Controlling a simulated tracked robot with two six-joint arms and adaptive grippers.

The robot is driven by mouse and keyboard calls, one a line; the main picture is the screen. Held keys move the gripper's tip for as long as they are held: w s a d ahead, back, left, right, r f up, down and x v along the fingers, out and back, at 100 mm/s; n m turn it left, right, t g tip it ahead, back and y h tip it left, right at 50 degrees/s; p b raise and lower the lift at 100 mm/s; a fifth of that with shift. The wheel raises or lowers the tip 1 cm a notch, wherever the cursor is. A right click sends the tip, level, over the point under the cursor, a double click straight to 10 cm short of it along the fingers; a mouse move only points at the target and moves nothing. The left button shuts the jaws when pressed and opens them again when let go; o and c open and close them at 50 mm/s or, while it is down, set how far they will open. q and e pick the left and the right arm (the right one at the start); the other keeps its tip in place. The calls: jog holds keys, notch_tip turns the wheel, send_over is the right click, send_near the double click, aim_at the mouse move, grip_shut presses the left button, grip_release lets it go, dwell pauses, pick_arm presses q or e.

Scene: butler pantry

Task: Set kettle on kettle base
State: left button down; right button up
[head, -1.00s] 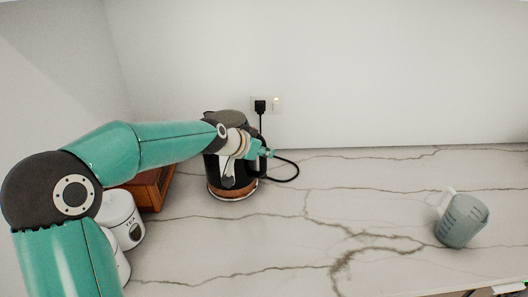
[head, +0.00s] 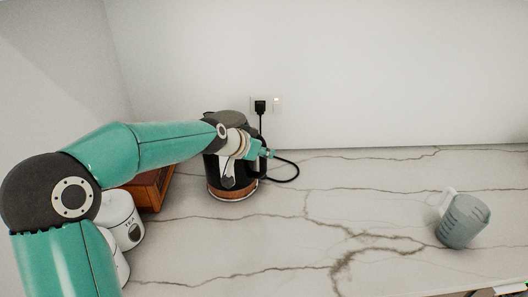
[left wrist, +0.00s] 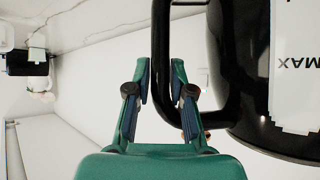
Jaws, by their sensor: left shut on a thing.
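The black kettle (head: 231,187) with a copper-coloured band stands upright at the back left of the counter, partly hidden by my left arm. A thin pale rim shows under it; I cannot tell whether it sits fully on the kettle base. My left gripper (head: 267,153) is at the kettle's right side, at the handle. In the left wrist view the dark handle (left wrist: 160,50) lies between the fingers of my left gripper (left wrist: 160,88), which is shut on it, and the kettle body (left wrist: 232,70) is to the right. My right gripper is not in view.
A black cord runs from the wall socket (head: 267,104) and loops right of the kettle. A wooden box (head: 153,188) and white canisters, one marked TEA (head: 119,216), stand at the left. A grey-blue jug (head: 463,223) is far right. The middle counter (head: 330,220) is clear.

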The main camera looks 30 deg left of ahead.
pick_arm(q)
jog(key=shift+a+b, duration=0.1)
jog(key=shift+b, duration=0.25)
dwell(0.5)
jog(key=c, duration=0.9)
grip_release()
jog(key=shift+c, duration=0.2)
jog(key=shift+s+f, duration=0.1)
jog(key=shift+f, duration=0.3)
jog(key=shift+s+r, duration=0.25)
jog(key=shift+r, duration=0.1)
jog(key=v, duration=1.1)
jog(key=shift+r, duration=0.15)
